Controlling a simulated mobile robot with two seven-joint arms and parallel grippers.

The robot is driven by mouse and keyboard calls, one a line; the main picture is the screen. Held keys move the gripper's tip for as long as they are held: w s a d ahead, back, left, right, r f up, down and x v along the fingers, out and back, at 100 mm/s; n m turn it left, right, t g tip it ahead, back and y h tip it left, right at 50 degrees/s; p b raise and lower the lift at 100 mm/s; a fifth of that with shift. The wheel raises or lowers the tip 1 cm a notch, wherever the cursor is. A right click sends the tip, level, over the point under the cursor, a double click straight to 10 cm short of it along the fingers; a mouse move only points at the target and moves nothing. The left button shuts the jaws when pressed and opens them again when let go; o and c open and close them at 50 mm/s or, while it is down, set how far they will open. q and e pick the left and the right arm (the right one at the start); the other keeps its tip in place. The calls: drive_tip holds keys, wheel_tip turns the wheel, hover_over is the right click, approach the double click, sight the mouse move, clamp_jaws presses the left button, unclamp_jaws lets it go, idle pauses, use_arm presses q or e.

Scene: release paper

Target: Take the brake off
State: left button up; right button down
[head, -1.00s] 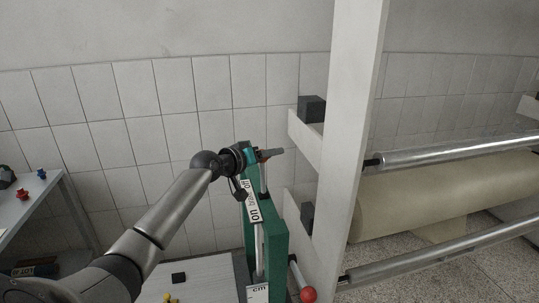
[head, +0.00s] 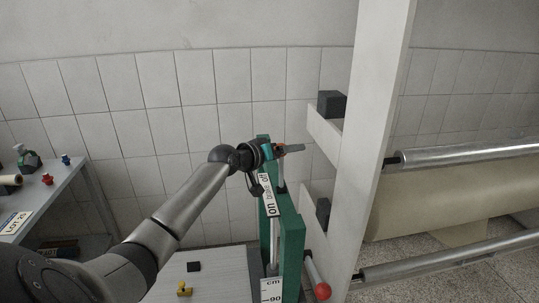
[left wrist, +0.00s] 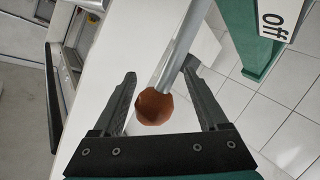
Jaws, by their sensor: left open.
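A green stand (head: 292,235) carries a white label strip (head: 267,195) reading "on" at the near end and "off" at the far end. A lever rod (left wrist: 180,50) with a round orange-brown knob (left wrist: 154,106) shows in the left wrist view. My left gripper (head: 289,149) is at the top of the stand, beside the "off" end. In the left wrist view my left gripper (left wrist: 160,75) is open, with the knob between its fingers and gaps on both sides. The "off" label (left wrist: 280,18) shows at upper right there. My right gripper is not in view.
A white frame post (head: 372,150) stands right of the stand, with rollers and a paper roll (head: 430,200) beyond. A second lever with a red ball (head: 322,291) is low by the post. A grey table (head: 50,195) with small items stands left.

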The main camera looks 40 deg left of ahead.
use_arm(q)
drive_tip(key=b+v, duration=0.1)
drive_tip(key=v, duration=1.4)
drive_tip(key=shift+w+f, duration=0.1)
